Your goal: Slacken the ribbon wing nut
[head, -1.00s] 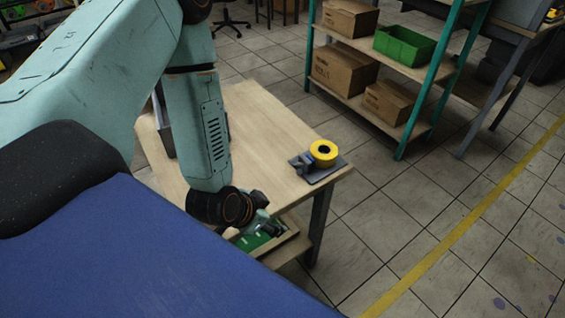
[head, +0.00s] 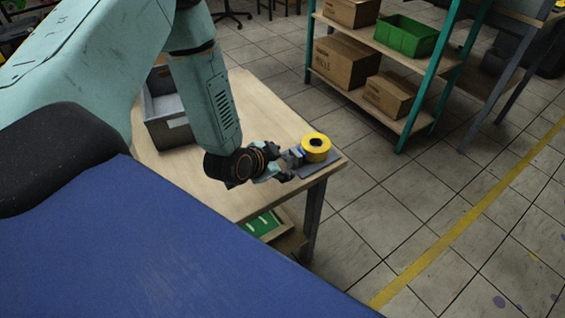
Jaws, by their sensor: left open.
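A yellow ribbon roll (head: 316,142) with a dark core sits on a small dark grey base plate (head: 326,164) near the right corner of the wooden table. A small blue-grey part (head: 295,157) stands at the left of the roll; I cannot make out a wing nut on it at this size. My left gripper (head: 288,168) is open, close to the left side of this part, with its fingers pointing at it. Whether the fingers touch it I cannot tell. My right gripper is out of view.
The wooden table (head: 262,108) is clear behind the arm, with a grey bin (head: 168,128) at its left. A green item (head: 262,224) lies on the lower shelf. A rack with cardboard boxes (head: 345,65) and a green crate (head: 407,40) stands beyond open floor.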

